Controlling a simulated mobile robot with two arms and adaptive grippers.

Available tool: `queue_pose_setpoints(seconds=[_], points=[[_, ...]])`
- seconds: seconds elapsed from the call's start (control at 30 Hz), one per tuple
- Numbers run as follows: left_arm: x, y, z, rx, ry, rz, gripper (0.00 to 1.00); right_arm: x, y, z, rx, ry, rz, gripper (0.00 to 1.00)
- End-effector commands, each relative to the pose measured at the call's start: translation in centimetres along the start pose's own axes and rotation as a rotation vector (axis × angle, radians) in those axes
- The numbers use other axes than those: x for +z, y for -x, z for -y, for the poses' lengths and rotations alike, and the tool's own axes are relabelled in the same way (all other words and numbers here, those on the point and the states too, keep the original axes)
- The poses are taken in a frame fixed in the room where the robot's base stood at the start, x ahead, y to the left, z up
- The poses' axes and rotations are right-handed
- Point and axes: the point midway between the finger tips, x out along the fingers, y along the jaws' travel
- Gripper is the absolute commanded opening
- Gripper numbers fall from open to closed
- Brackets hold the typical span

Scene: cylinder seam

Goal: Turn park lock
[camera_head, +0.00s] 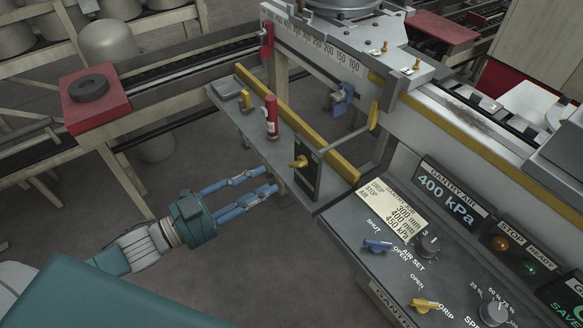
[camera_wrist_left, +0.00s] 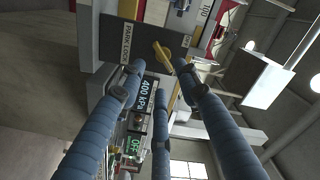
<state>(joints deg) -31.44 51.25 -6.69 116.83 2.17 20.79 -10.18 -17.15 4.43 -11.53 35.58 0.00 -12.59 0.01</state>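The park lock is a yellow knob (camera_head: 300,161) on a dark upright plate (camera_head: 308,178) at the end of the grey shelf. In the left wrist view the yellow knob (camera_wrist_left: 163,56) sits beside a "PARK LOCK" label (camera_wrist_left: 127,42). My left gripper (camera_head: 272,180) reaches in from the left, below and left of the knob, with its blue fingers pointing toward the plate. In the left wrist view the left gripper (camera_wrist_left: 157,78) has its fingers spread with nothing between them. The knob shows beyond the fingertips, apart from them as far as I can tell. My right gripper is not in view.
A red cylinder (camera_head: 271,116) and a small yellow-handled part (camera_head: 246,101) stand on the shelf (camera_head: 236,121), which has a yellow rail (camera_head: 298,125). The control console (camera_head: 385,285) with blue and yellow switches lies to the right. Open floor lies below the gripper.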

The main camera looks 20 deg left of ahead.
Motion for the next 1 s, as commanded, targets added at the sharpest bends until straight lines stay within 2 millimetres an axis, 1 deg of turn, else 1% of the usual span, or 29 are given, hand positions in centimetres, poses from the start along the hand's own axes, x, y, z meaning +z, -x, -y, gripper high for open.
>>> queue_pose_setpoints(seconds=[0.03,0.3,0.5,0.7,0.93,1.0], points=[[-0.2,-1.0,0.3,-0.004,-0.003,-0.004,0.33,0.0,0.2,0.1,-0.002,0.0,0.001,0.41],[-0.1,-5.2,0.3,-0.004,-0.001,-0.001,0.33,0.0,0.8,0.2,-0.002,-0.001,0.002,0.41],[0.0,-7.5,0.1,-0.002,0.0,0.0,0.33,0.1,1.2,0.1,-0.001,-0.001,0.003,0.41],[0.1,-8.3,0.0,0.0,0.0,0.002,0.33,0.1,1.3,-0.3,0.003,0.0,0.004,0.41],[0.1,-8.3,0.0,0.0,0.001,0.002,0.33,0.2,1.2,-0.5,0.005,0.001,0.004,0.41],[0.1,-8.3,0.0,0.0,0.001,0.002,0.19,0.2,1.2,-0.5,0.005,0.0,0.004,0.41]])
